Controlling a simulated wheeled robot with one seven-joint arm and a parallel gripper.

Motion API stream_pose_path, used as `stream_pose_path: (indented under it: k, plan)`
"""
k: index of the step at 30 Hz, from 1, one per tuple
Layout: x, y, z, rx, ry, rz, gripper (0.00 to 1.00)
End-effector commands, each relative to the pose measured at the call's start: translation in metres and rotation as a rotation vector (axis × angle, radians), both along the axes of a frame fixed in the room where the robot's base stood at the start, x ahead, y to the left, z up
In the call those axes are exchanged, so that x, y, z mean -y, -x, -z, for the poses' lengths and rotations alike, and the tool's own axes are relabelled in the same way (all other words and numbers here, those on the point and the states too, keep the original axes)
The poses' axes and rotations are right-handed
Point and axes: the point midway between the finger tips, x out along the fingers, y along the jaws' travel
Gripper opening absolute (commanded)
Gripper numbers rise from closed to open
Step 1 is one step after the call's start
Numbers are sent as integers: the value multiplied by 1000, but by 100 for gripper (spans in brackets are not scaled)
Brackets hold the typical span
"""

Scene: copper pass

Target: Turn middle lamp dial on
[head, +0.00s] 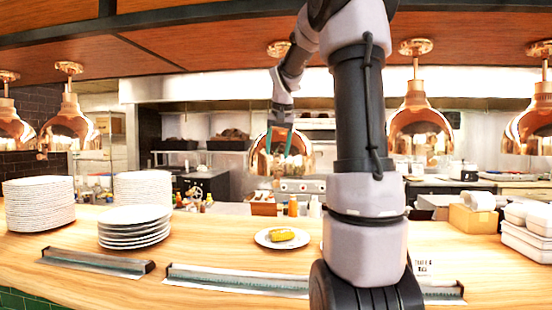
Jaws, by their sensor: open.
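The middle copper heat lamp (302,163) hangs from the wooden canopy near the centre of the head view. My gripper (278,150) is in front of this lamp, its teal fingers pointing down and apart, with nothing seen between them. A small brownish shape shows at the lamp's lower front, just below the fingers; I cannot tell if it is the dial. The dial's setting cannot be made out, nor whether the fingers touch the lamp.
Other copper lamps hang left (70,128) and right (420,125). Below are a wooden counter (215,255), plate stacks (135,226), a plate with yellow food (282,237), ticket rails (237,280) and white trays (530,238). My arm hides part of the right centre.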

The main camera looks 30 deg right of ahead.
Motion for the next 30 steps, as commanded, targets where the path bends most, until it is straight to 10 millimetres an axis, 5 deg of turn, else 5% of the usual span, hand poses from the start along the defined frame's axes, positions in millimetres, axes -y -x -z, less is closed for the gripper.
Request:
stream_pose_path:
  k: [6,17,22,30]
  plan:
    - [2,-10,24,-1,-1,1,64]
    - [3,-13,29,1,-1,1,64]
    - [3,-13,29,1,-1,1,2]
    - [2,-13,29,-6,9,-1,0]
